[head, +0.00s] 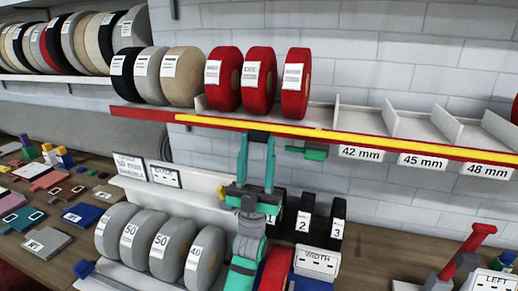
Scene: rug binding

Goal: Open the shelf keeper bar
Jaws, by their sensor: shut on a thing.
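The shelf keeper bar (370,138) is a long red bar with a yellow stripe, running along the front edge of the upper shelf. It slopes down to the right in the picture. My gripper (257,137) is below the bar's left-middle part, with its teal fingers pointing up. The fingers are shut on a dark piece at the bar's lower edge, which looks like the bar's handle. The fingers hide most of that piece. A green block (306,153) sits under the bar, just right of my gripper.
Red rolls (258,80) and other labelled rolls stand on the shelf behind the bar. Empty bays (420,127) lie to the right. Grey rolls (173,245) and a white box (316,262) stand below, near my arm. A red-handled tool (467,250) is at the lower right.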

